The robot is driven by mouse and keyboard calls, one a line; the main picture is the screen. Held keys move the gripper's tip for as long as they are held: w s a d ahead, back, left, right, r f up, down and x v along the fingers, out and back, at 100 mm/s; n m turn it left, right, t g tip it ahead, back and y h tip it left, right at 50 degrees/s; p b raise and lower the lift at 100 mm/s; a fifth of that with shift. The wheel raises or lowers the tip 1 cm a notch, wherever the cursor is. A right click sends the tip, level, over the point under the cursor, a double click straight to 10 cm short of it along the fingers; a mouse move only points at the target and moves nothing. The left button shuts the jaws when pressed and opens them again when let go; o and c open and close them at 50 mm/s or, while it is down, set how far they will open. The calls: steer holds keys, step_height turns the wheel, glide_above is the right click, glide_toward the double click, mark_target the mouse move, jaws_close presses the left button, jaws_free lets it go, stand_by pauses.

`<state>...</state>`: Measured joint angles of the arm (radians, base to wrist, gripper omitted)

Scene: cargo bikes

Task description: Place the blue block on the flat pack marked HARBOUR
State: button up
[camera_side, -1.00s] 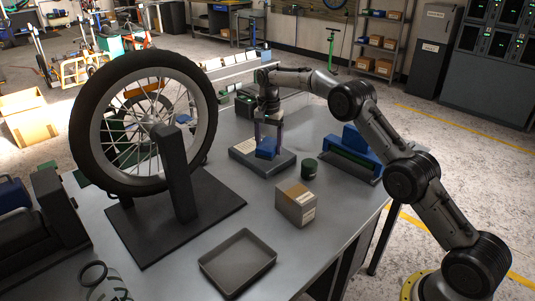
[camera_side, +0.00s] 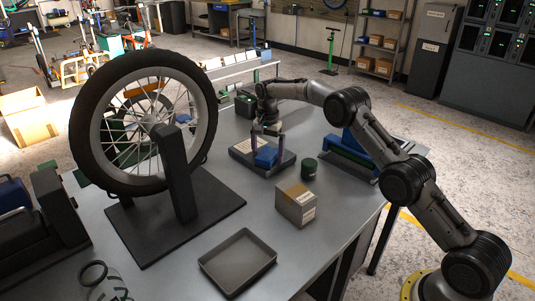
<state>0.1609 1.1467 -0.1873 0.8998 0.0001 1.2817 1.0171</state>
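The blue block (camera_side: 265,156) sits on a dark grey flat pack (camera_side: 283,165) towards the back of the table, near the pack's middle. A pale label (camera_side: 243,146) lies on the pack's left part; its lettering is too small to read. My gripper (camera_side: 268,150) is directly above the block, pointing down. Its fingers stand apart on either side of the block and look spread wider than it, so it seems open. The exact gap at the far side is hard to see.
A dark green can (camera_side: 309,168) and a cardboard box (camera_side: 296,204) stand right and in front of the pack. A wheel on a stand (camera_side: 172,190) rises at left. A grey tray (camera_side: 238,264) lies in front. A blue and green item (camera_side: 352,152) is at right.

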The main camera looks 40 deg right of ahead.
step_height(320, 180, up, 12)
stand_by(0.8)
steer(key=shift+r, duration=0.15)
step_height(320, 180, up, 11)
steer(key=n+t, duration=0.1)
steer(key=n, duration=0.2)
glide_above(268, 153)
steer(key=s+a, duration=0.3)
steer(key=s, duration=0.3)
steer(key=s+a+r+n+t, duration=0.1)
steer(key=s+a+r+n, duration=0.15)
steer(key=s, duration=0.35)
steer(key=s+a+r+n+t, duration=0.1)
steer(key=s+r, duration=0.3)
steer(key=s, duration=0.1)
steer(key=s+a+f+n+t, duration=0.1)
steer(key=s+f+n, duration=0.2)
steer(key=s, duration=1.1)
steer(key=s+a+f+n+t, duration=0.1)
steer(key=s+f+n, duration=0.3)
steer(key=s+f, duration=0.4)
steer(key=s+a, duration=0.1)
steer(key=s, duration=0.5)
steer(key=shift+a+t, duration=0.3)
